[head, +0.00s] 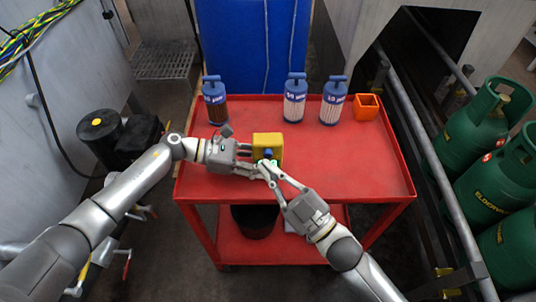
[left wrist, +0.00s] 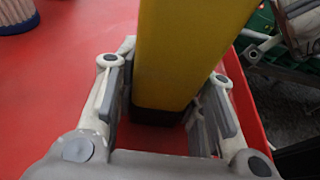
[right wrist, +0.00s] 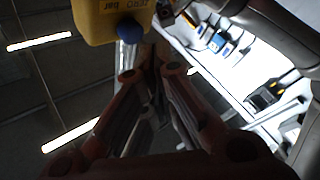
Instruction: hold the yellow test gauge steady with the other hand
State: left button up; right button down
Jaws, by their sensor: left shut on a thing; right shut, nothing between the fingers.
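The yellow test gauge (head: 268,139) is a boxy block near the front middle of the red cart's top. Its blue knob (head: 267,154) faces my side. My left gripper (head: 251,156) reaches in from the left and is shut on the gauge; in the left wrist view the yellow body (left wrist: 185,55) is between the fingers. My right gripper (head: 265,168) is shut and empty just in front of the gauge, close to the knob. In the right wrist view the knob (right wrist: 130,31) is just beyond its fingertips; whether they touch is unclear. The gauge's face is partly hidden.
Three blue-topped cylinders (head: 294,101) stand along the back of the red cart (head: 360,165), with an orange open box (head: 367,107) at the back right. The right part of the top is clear. Green gas bottles (head: 478,128) stand beyond a rail at right.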

dwell(0.3)
jog(key=shift+w, duration=0.4)
jog(key=shift+w, duration=0.15)
dwell(0.3)
pick_arm(q)
jog(key=shift+s+d+r, duration=0.1)
jog(key=shift+s+r, duration=0.15)
jog(key=shift+s, duration=0.05)
pick_arm(e)
jog(key=shift+w+d+r, duration=0.15)
jog(key=shift+w+r, duration=0.15)
jog(key=shift+w, duration=0.05)
dwell(0.4)
jog(key=shift+s, duration=0.15)
pick_arm(q)
jog(key=shift+w, duration=0.1)
jog(key=shift+w+f, duration=0.2)
jog(key=shift+w, duration=0.05)
pick_arm(e)
jog(key=shift+s+f, duration=0.2)
